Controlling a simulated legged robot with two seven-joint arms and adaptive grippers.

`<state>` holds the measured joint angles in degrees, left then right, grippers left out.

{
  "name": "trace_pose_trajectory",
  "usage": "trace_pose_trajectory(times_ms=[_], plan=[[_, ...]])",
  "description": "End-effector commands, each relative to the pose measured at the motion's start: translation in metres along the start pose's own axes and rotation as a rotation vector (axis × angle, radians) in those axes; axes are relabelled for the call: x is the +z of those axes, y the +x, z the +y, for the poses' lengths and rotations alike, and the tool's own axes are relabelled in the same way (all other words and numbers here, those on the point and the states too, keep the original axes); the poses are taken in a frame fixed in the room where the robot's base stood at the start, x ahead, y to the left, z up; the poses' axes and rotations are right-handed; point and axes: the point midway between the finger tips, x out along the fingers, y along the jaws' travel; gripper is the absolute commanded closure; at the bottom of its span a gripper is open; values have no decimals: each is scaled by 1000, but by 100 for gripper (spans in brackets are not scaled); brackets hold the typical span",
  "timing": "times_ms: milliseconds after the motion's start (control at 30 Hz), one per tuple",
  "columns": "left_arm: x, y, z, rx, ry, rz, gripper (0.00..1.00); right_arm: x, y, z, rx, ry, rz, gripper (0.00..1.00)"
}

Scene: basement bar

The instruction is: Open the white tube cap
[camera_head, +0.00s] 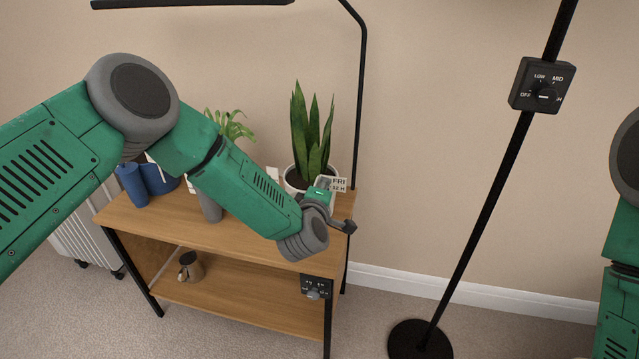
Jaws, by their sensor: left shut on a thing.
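My left gripper (341,224) is over the right end of the wooden shelf's top, in front of the potted snake plant. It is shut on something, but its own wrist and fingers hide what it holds. I cannot make out the white tube or its cap for certain. A small white upright thing (272,174) shows behind my left forearm, partly hidden, and I cannot tell what it is. My right arm shows only at the right edge, and its gripper is out of view.
The wooden shelf (150,222) holds blue containers (132,185), a snake plant (312,140) and a small FRI sign (339,184). A metal jug (191,267) stands on the lower board. A black pole with a dial box (541,85) stands at the right.

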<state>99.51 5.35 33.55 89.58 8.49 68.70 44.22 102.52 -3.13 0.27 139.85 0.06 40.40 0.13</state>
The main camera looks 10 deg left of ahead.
Motion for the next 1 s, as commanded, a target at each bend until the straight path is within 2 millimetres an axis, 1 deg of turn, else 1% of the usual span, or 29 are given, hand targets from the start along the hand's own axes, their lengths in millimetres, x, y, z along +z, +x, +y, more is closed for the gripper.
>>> trace_pose_trajectory(times_ms=[33,200,400,600,1000], plan=[[6,-2,-4,-5,34,-1,100,0,-1,0,0,0,0,60],[10,-1,-7,-7,134,21,100,0,-2,0,0,0,0,60],[13,-1,-10,-8,208,38,100,0,-2,0,0,0,0,60],[14,-1,-12,-9,240,46,100,0,-2,0,0,0,0,60],[15,-1,-13,-11,245,45,100,0,-2,0,0,0,0,60]])
